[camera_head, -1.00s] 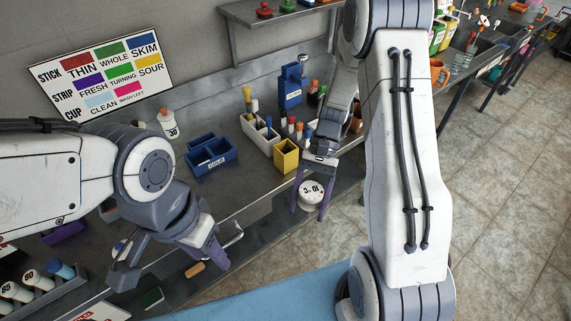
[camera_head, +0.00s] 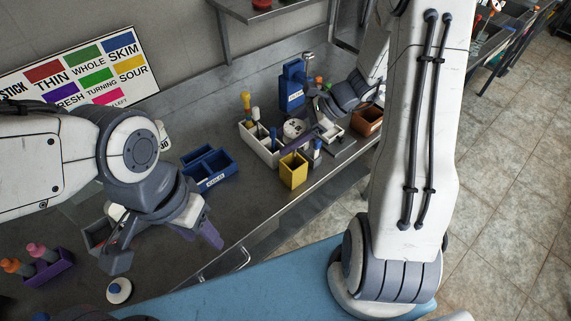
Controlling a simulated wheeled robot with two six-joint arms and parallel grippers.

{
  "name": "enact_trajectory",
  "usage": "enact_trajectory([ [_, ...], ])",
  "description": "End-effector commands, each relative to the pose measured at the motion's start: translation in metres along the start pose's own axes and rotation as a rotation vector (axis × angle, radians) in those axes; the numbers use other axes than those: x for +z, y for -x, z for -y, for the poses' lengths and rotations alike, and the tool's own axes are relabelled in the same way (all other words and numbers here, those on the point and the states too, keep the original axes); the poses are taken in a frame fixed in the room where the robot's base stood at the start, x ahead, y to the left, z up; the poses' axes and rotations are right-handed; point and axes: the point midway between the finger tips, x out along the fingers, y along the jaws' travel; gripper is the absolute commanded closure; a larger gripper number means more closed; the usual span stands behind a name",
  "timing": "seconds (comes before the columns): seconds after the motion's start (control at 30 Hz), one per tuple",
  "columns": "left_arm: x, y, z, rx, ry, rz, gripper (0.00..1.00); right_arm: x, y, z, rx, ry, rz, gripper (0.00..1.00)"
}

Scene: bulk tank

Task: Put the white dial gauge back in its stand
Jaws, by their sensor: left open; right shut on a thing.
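The white dial gauge (camera_head: 293,128) has a round white face with dark marks. My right gripper (camera_head: 303,131) is shut on it and holds it over the back part of the bench, between the white divided box and the blue upright holder. The blue upright holder (camera_head: 292,92) has a small label; I cannot tell whether it is the gauge's stand. My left gripper (camera_head: 160,244) is open and empty over the front left of the bench, apart from the gauge.
A white divided box (camera_head: 260,152) with several tools, a yellow cup (camera_head: 293,170) and a blue bin (camera_head: 210,168) stand near the gauge. A brown box (camera_head: 368,120) is to the right. A purple rack (camera_head: 50,268) stands at left.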

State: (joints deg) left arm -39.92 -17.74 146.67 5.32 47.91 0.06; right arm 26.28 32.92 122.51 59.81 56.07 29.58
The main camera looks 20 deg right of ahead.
Motion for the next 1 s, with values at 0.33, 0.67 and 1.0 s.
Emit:
enact_trajectory([
  [0.33,0.000,0.006,-0.001,0.000,0.000,0.000,0.50,-0.029,-0.044,0.000,0.017,0.011,-0.001,0.95],
  [0.67,-0.001,0.012,-0.001,0.000,0.001,0.000,0.50,-0.058,-0.070,-0.001,0.016,0.012,-0.001,0.95],
  [1.0,-0.001,0.011,-0.001,0.000,0.001,0.000,0.50,-0.060,-0.071,-0.001,0.016,0.011,-0.002,0.17],
])
